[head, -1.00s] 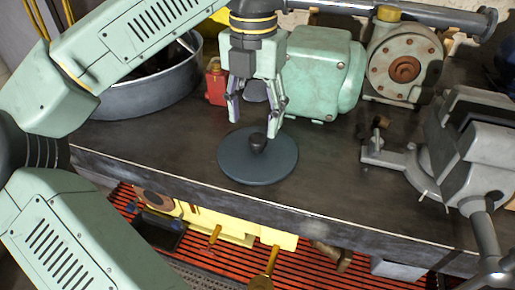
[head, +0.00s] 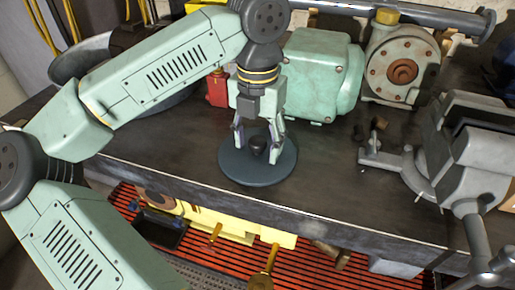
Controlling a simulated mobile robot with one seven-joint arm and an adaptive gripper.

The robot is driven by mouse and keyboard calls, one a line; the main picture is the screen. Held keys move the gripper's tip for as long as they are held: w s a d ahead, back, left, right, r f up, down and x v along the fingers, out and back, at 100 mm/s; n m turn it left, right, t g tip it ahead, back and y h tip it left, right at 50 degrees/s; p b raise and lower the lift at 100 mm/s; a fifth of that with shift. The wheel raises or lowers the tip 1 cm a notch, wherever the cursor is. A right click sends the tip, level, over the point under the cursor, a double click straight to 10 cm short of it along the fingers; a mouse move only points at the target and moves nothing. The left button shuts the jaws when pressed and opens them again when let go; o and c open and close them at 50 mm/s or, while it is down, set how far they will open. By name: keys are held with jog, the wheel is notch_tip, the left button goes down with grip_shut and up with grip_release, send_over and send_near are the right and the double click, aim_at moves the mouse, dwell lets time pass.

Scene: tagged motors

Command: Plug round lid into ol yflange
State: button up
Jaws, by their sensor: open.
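The round lid (head: 230,172) is a dark grey-blue disc lying flat on the workbench. Its black knob (head: 257,147) stands up at the centre. My gripper (head: 259,145) is open just above the lid, with its fingers on either side of the knob as seen from the head. I cannot tell whether the fingertips touch the lid. A pump-like casing with a round bolted flange (head: 385,72) stands at the back right; its centre is rusty brown. No flange carries a label that I can read.
A grey vise (head: 478,155) is at the right. A metal basin (head: 68,65) is partly hidden behind my arm. The bench front edge is close to the lid.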

aim_at(258, 139)
jog(key=c, duration=1.2)
notch_tip(258, 139, up, 10)
jog(key=shift+r+b, duration=0.1)
jog(key=shift+b, duration=0.55)
